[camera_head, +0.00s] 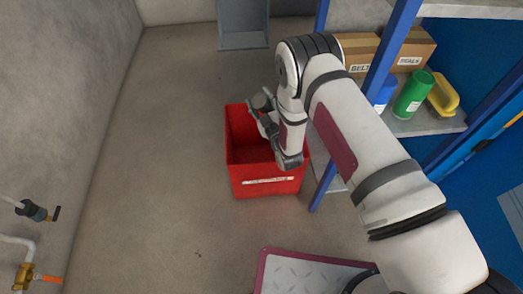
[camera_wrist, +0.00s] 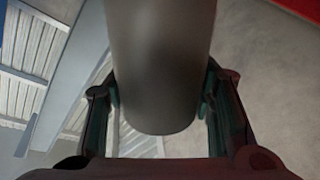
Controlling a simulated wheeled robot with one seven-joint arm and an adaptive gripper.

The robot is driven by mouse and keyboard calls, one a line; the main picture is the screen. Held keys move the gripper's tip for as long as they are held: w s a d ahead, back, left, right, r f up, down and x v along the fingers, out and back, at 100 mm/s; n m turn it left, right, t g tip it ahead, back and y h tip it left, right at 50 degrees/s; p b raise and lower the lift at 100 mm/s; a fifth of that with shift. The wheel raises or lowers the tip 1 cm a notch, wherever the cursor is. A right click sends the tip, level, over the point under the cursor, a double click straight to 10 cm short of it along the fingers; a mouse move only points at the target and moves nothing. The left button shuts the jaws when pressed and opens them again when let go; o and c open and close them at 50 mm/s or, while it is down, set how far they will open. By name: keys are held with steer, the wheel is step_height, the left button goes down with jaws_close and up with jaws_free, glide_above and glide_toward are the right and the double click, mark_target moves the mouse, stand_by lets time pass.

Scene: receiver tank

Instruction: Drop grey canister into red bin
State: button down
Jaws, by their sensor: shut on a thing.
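The grey canister (camera_wrist: 160,70) fills the middle of the wrist view between the two fingers of my gripper (camera_wrist: 160,95), which is shut on it. In the head view a small part of the canister (camera_head: 261,102) shows at my gripper (camera_head: 262,112). The red bin (camera_head: 265,187) stands on the floor, open at the top, with a white label on its front. In the head view my gripper and the canister overlap the bin's far part. Their height above the rim is hard to tell. My wrist hides the bin's right side. A red edge (camera_wrist: 300,8) shows at the wrist view's top right.
A blue-framed shelf (camera_head: 400,124) right of the bin holds boxes (camera_head: 412,50), a green canister (camera_head: 413,94), a blue one (camera_head: 386,92) and a yellow item (camera_head: 443,94). A grey container (camera_head: 243,25) stands behind. Floor left of the bin is clear; wall pipes (camera_head: 30,240) are far left.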

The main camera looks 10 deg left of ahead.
steer(key=shift+f+b, duration=1.7)
steer(key=shift+f, duration=1.1)
steer(key=c, duration=0.7)
jaws_free()
steer(key=shift+s, duration=0.1)
steer(key=shift+v, duration=5.95)
